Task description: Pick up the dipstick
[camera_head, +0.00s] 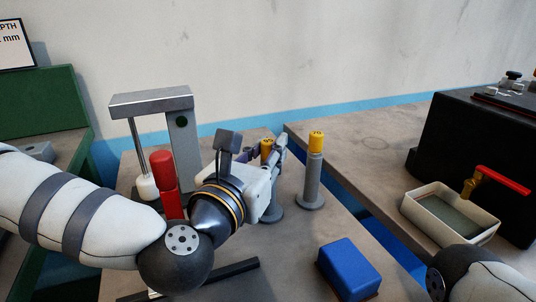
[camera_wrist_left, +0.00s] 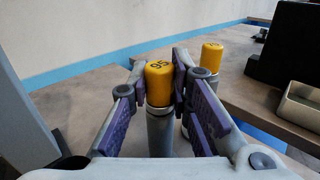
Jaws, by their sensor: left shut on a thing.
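A grey cylinder with a yellow cap (camera_head: 266,146) stands upright on a round base on the near table; its cap, marked with what looks like 95, also shows in the left wrist view (camera_wrist_left: 158,84). A second yellow-capped cylinder (camera_head: 315,168) stands upright just to the right, apart from the gripper. I cannot tell from looks which thing is named the dipstick. My right gripper is out of the picture.
A grey metal stand (camera_head: 180,122) and a red cylinder (camera_head: 163,180) are close to my left arm. A blue block (camera_head: 347,268) lies at the front right. On the right table are a cream tray (camera_head: 478,238), a red-handled tap (camera_head: 500,180) and a black box (camera_head: 450,150).

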